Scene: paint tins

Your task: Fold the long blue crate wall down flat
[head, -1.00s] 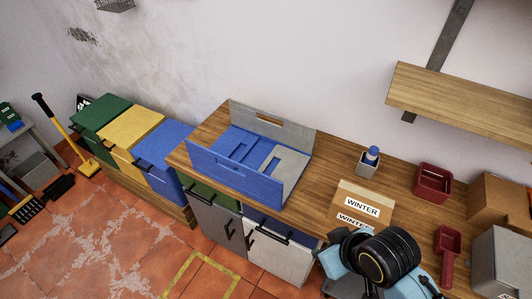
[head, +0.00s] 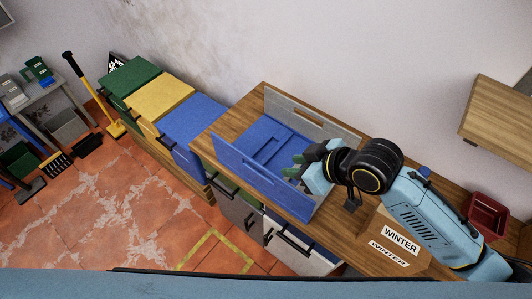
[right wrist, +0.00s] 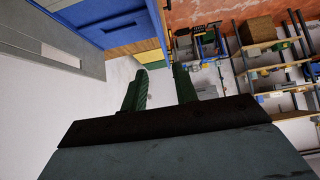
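The crate stands on the wooden counter in the head view. Its long blue wall (head: 245,168) stands up along the front edge of the counter, with a handle slot in it. The long grey wall (head: 300,112) stands upright at the back. Blue panels (head: 270,142) lie low between them. My right gripper (head: 297,168) is over the crate's right end, between the two long walls. Its green fingers (right wrist: 160,72) are apart with nothing between them in the right wrist view. Whether they touch the crate is unclear. The arm hides part of the right end. My left gripper is out of view.
A cardboard box marked WINTER (head: 402,238) and a red bin (head: 486,214) stand to the right on the counter (head: 232,122). Green, yellow and blue bins (head: 163,95) stand to the left. A wooden shelf (head: 500,110) juts out at upper right. The tiled floor in front is largely clear.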

